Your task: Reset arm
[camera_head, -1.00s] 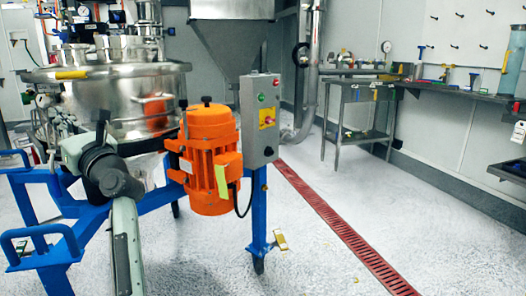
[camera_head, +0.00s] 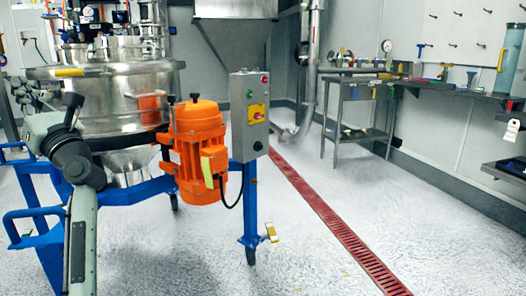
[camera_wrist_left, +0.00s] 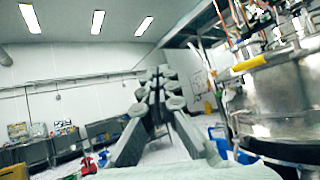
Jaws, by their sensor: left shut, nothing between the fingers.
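My left arm (camera_head: 80,170) comes up from the bottom left in the head view, in front of the blue frame of the sifter. Its fingers cannot be made out clearly there. In the left wrist view my left gripper (camera_wrist_left: 160,73) shows its two long grey fingers meeting at the tips. It is shut and empty, pointing into open room. The steel sifter (camera_head: 110,88) with its orange motor (camera_head: 200,150) stands behind the arm in the head view. The sifter vessel (camera_wrist_left: 285,95) is at the right in the wrist view. My right gripper is not in view.
A grey control box (camera_head: 249,115) is mounted beside the motor on the blue frame (camera_head: 248,215). A red floor drain (camera_head: 335,225) runs through the open pale floor. A steel side table (camera_head: 360,85) and wall shelf stand at the right. Benches (camera_wrist_left: 105,132) line the far wall.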

